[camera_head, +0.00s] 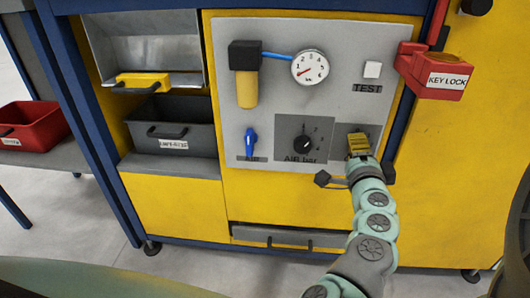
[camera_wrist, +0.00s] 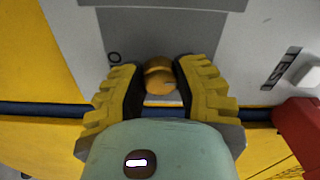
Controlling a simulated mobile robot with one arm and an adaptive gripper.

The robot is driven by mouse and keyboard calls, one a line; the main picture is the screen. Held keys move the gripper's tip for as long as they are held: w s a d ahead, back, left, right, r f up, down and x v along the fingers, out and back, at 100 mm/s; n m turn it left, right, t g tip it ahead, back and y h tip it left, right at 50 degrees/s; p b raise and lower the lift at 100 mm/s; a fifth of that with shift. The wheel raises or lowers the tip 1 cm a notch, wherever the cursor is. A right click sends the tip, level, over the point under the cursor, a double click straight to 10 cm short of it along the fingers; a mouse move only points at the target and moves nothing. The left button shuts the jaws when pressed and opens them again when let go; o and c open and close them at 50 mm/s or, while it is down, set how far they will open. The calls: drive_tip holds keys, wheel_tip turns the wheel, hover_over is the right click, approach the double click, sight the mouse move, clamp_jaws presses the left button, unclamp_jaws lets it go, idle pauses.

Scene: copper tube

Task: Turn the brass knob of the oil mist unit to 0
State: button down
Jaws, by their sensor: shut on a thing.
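The brass knob (camera_wrist: 159,82) sits on a dark grey plate (camera_wrist: 140,25) in the wrist view. It is round with a ridge across its face. My gripper (camera_wrist: 161,74) is shut on it, one yellow-padded finger on each side. I cannot tell which mark the knob points to. In the head view my gripper (camera_head: 358,144) is at the lower right of the grey panel (camera_head: 335,105) and hides the knob and most of its label.
Left of my gripper are a black AIR bar dial (camera_head: 303,143) and a blue valve handle (camera_head: 250,140). Above are a gauge (camera_head: 310,67) and a white TEST button (camera_head: 373,69). A red KEY LOCK box (camera_head: 433,74) juts out at the upper right.

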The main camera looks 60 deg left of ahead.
idle(0.5)
drive_tip(key=c, duration=0.6)
unclamp_jaws()
drive_tip(key=shift+a, duration=0.1)
drive_tip(key=v, duration=0.7)
drive_tip(key=shift+s+d, duration=0.2)
drive_tip(key=shift+d, duration=0.05)
drive_tip(key=shift+w+r, duration=0.1)
